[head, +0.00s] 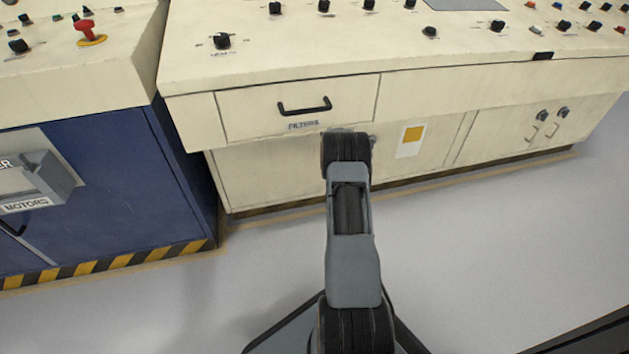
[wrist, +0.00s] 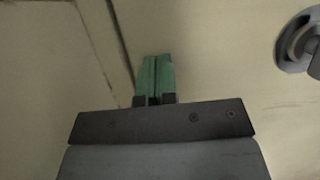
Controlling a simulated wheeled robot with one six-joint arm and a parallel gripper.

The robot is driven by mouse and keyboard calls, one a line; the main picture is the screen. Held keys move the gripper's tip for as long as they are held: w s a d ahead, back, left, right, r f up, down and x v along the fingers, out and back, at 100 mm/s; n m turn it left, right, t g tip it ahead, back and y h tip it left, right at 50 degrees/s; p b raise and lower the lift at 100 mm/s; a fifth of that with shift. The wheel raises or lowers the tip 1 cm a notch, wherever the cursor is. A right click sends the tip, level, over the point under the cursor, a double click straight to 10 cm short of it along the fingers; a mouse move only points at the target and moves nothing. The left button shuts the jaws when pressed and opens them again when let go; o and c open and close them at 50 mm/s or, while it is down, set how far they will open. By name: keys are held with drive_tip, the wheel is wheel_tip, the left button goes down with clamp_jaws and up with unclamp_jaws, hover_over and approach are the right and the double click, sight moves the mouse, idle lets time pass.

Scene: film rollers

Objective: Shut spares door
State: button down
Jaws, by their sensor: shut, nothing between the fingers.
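No spares label is readable. A cream lower door panel (head: 270,175) is below the FILTERS drawer (head: 300,108) on the console and looks flush or nearly so in the head view. My arm covers part of it. In the wrist view my gripper (wrist: 157,60) has green fingers shut together with nothing between them, in front of a cream panel (wrist: 215,55). A dark seam (wrist: 118,40) runs left of the fingers, and a round grey latch (wrist: 298,42) is at the upper right. I cannot tell whether the fingertips touch the panel. The head view hides the gripper behind the arm.
More cream doors with handles (head: 541,125) are at the right. Knobs cover the console top (head: 400,35).

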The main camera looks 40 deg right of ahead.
drive_tip(key=shift+w+d+r, duration=0.1)
drive_tip(key=shift+w+r, duration=0.05)
drive_tip(key=shift+r, duration=0.35)
drive_tip(key=shift+w+d+r, duration=0.1)
drive_tip(key=shift+w+r, duration=0.05)
drive_tip(key=shift+r, duration=0.35)
drive_tip(key=shift+s, duration=0.1)
drive_tip(key=s+a+f+p, duration=0.2)
drive_tip(key=s+a+p, duration=0.2)
drive_tip(key=s, duration=0.9)
drive_tip(key=shift+s+a, duration=0.25)
drive_tip(key=shift+a, duration=0.55)
drive_tip(key=shift+a, duration=0.1)
